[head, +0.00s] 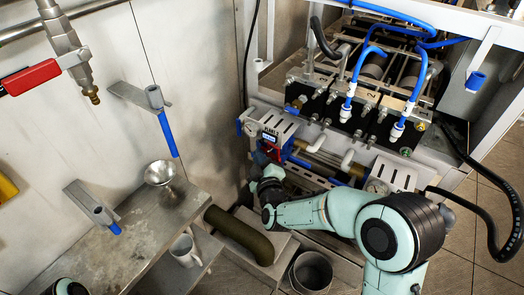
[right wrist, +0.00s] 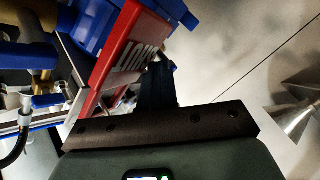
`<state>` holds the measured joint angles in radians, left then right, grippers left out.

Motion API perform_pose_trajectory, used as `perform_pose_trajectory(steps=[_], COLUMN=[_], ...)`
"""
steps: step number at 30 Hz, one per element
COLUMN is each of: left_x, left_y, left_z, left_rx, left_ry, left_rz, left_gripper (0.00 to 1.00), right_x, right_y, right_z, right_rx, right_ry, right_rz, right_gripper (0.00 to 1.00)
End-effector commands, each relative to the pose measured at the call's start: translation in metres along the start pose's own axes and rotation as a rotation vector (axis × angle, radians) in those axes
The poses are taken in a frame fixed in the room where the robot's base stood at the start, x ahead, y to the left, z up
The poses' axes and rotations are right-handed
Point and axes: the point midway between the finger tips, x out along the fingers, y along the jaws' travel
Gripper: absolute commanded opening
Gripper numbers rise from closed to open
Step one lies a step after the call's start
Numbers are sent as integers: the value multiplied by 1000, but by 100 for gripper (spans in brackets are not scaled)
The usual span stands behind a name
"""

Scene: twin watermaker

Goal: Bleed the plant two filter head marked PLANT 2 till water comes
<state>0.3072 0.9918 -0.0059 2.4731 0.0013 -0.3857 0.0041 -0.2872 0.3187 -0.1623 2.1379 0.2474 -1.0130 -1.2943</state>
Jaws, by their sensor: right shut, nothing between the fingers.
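A part marked 2 (head: 372,95) sits on the upper rack, with blue hoses and white fittings. I cannot read a PLANT 2 mark, and my arm hides some lower parts.
A red-handled valve (head: 32,77) hangs at upper left.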

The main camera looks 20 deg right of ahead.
Motion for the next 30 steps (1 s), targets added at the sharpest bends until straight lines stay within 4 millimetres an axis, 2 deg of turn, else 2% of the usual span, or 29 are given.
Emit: perform_pose_trajectory(steps=[19, 30], left_x=[0, 4], left_y=[0, -2], left_z=[0, 1], left_rx=[0, -1], left_ry=[0, -2], left_rz=[0, -1], left_gripper=[43, 43], right_x=[0, -12], right_y=[0, -8], right_z=[1, -8], right_rx=[0, 1], right_ry=[-2, -1], right_rz=[2, 1], right_gripper=[0, 0])
